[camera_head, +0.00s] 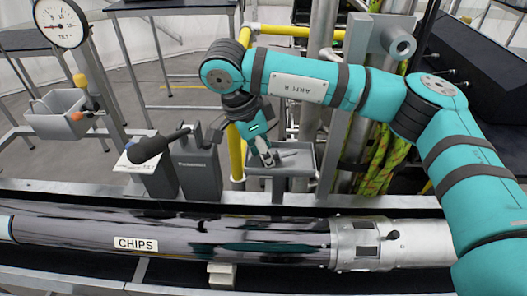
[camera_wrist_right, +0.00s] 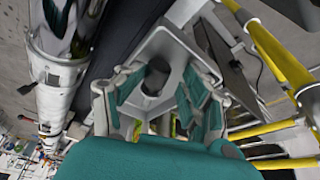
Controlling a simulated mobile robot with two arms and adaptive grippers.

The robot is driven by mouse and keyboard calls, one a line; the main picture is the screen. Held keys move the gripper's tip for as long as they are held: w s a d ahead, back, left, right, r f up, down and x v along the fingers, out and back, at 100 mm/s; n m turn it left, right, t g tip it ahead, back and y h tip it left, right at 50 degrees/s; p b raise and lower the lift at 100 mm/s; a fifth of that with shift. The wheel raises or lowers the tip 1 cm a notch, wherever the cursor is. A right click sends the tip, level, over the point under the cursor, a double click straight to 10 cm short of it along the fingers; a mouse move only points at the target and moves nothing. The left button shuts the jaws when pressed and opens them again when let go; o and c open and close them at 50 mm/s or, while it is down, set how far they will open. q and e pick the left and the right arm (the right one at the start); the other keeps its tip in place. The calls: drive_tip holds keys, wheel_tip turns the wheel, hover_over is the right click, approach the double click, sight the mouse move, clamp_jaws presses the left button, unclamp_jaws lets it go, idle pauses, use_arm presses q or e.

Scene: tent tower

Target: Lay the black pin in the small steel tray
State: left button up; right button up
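The small steel tray (camera_head: 303,165) is a shallow grey box beside the yellow post in the head view. My right gripper (camera_head: 268,157) points down at its left part. In the right wrist view, the tray (camera_wrist_right: 186,42) lies beyond my right gripper (camera_wrist_right: 162,95), whose teal-padded fingers are spread apart. A short dark cylinder, seemingly the black pin (camera_wrist_right: 157,76), shows between the fingers against the tray, with gaps on both sides. I cannot tell exactly how it rests. In the head view the pin is not clearly visible. My left gripper is not in view.
A long dark tube labelled CHIPS (camera_head: 265,236) with a steel end collar (camera_head: 365,243) spans the foreground. A grey box with a black handle (camera_head: 184,165) stands left of the tray. A gauge (camera_head: 59,22) stands far left.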

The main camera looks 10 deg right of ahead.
drive_tip(key=shift+s+r, duration=0.1)
drive_tip(key=shift+s, duration=0.05)
drive_tip(key=shift+a+r, duration=0.1)
drive_tip(key=shift+r, duration=0.05)
drive_tip(key=v, duration=1.1)
drive_tip(key=shift+r, duration=0.3)
drive_tip(key=shift+a, duration=0.1)
